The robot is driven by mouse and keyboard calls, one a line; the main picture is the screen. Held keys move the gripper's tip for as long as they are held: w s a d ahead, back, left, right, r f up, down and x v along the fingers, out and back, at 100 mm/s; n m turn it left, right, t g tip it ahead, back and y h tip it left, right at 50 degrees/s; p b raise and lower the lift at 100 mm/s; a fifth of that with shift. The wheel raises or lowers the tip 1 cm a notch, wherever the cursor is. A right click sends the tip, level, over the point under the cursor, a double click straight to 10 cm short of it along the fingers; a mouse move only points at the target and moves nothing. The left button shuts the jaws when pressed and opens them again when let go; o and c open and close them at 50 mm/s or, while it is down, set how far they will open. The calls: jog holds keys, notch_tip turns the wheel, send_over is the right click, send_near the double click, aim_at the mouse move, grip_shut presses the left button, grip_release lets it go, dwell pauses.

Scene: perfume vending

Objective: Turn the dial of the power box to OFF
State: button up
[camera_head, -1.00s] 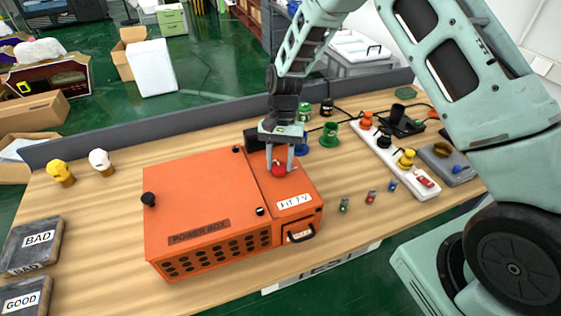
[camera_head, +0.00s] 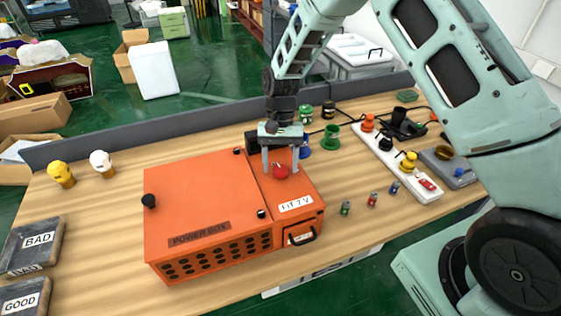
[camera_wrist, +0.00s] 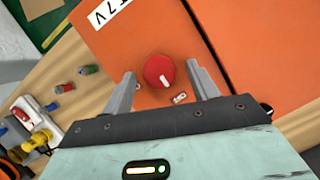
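The orange power box (camera_head: 195,205) stands on the wooden table, with a "POWER BOX" label on its top. Its red dial (camera_head: 281,172) sits on the narrower right section of the top, behind a white label. In the wrist view the red dial (camera_wrist: 159,71) is round, with a white pointer mark toward its lower right; a small white label lies just below it. My gripper (camera_head: 281,162) is over the dial and pointing down. In the wrist view the fingers (camera_wrist: 163,80) are spread wide, one on each side of the dial, with gaps between, and hold nothing.
A black knob (camera_head: 149,200) stands on the box's left edge. A white power strip (camera_head: 400,165) with coloured plugs lies to the right. Small coloured parts (camera_head: 372,200) stand between.

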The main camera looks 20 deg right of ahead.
jog(key=b+v, duration=0.5)
jog(key=v, duration=1.2)
jog(key=shift+w, duration=0.2)
jog(key=shift+r, duration=0.15)
